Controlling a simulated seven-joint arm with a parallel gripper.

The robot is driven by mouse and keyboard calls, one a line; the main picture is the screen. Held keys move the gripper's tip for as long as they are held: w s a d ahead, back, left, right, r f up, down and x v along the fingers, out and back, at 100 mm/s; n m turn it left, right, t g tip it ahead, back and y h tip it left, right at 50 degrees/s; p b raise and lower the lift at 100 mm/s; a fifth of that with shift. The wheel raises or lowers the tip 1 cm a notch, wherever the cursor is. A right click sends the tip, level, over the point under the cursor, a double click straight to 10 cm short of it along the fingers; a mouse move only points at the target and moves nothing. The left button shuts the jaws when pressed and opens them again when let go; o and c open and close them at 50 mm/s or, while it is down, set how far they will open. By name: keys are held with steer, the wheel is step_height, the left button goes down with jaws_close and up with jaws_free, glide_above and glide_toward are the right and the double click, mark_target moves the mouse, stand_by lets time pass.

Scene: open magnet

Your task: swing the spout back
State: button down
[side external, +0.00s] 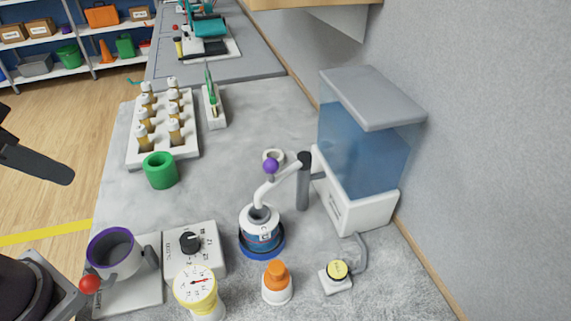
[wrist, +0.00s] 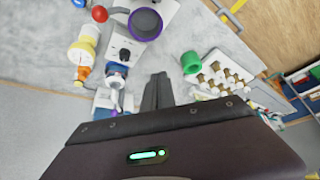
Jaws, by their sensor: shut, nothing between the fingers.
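The spout (side external: 278,184) is a white bent tube with a purple ball knob (side external: 271,166) on it. It runs from a dark post (side external: 303,182) beside the blue water tank (side external: 362,150) to the top of a white and blue jar (side external: 262,238), its end down at the jar's mouth; contact is unclear. The jar stands on a blue round base. My gripper (side external: 68,176) shows at the left edge of the side view, well apart from the spout. In the wrist view my gripper (wrist: 158,80) is shut and empty; the jar (wrist: 116,72) is left of it and the spout is too small to make out.
A green ring (side external: 160,171) and a white rack (side external: 184,150) of several vials stand behind. A purple-rimmed cup (side external: 113,252), dial box (side external: 208,250), yellow gauge (side external: 196,288), orange-capped bottle (side external: 277,282) and yellow button (side external: 337,271) stand in front. Open counter lies between ring and spout.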

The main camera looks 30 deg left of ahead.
steer(key=w+d+r+m+g+h, duration=0.1)
steer(key=w+d+m+g, duration=0.1)
steer(key=w+m, duration=0.4)
steer(key=w+d+r+m+g+h, duration=0.1)
steer(key=w+d+r+m+g, duration=0.1)
steer(key=w+d+m, duration=0.2)
steer(key=w+d+r+m+g+h, duration=0.1)
steer(key=w+d+r+m, duration=0.1)
steer(key=w+m, duration=0.7)
steer(key=w+d, duration=0.1)
steer(key=w, duration=0.2)
steer(key=shift+d+r+g, duration=0.2)
steer(key=shift+g, duration=0.2)
steer(key=d+f, duration=0.7)
steer(key=f, duration=0.3)
steer(key=shift+s+f, duration=0.15)
steer(key=shift+s, duration=0.15)
